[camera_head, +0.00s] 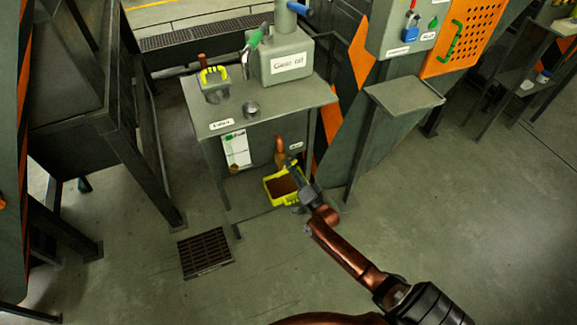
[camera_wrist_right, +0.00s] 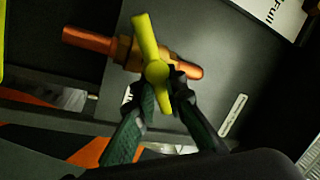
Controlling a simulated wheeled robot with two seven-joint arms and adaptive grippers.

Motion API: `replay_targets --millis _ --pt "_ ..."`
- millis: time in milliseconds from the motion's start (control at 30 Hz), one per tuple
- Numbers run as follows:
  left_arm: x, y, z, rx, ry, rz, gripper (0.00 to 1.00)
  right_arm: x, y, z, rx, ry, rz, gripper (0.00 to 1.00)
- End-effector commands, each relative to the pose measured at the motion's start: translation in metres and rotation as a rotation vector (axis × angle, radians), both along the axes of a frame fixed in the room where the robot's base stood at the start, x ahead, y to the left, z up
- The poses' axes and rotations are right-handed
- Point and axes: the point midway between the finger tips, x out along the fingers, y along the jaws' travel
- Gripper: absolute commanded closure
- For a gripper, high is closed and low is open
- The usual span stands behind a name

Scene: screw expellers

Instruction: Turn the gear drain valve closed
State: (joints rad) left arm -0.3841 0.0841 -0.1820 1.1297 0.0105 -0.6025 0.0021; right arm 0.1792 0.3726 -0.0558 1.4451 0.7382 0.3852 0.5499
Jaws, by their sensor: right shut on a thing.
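The drain valve is a brass body on a copper pipe (camera_wrist_right: 88,39) with a yellow two-winged handle (camera_wrist_right: 155,71) in the right wrist view. The handle stands roughly crosswise to the pipe. My right gripper (camera_wrist_right: 164,100) is shut on the handle's lower wing, with a dark green finger on each side. In the head view my right gripper (camera_head: 297,173) reaches the copper pipe (camera_head: 280,148) under the grey bench, and the handle is hidden there. My left gripper is not in view.
A yellow tray (camera_head: 269,191) with brown contents sits on the floor below the valve. The grey bench (camera_head: 300,97) carries a labelled tank (camera_head: 283,52) above. A dark floor grate (camera_head: 204,252) lies front left.

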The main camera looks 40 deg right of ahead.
Motion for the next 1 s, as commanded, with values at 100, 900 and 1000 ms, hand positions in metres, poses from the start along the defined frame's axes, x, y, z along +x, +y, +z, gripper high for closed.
replay_targets --millis 100,900,1000 --pt "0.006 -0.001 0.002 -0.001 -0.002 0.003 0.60 -0.001 0.003 -0.010 0.113 -0.014 0.003 1.00" --pt "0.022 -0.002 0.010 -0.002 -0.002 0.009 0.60 -0.002 0.001 -0.017 0.610 -0.133 0.003 1.00" --pt "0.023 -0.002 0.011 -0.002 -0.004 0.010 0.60 -0.002 0.001 -0.017 0.626 -0.136 0.004 1.00"
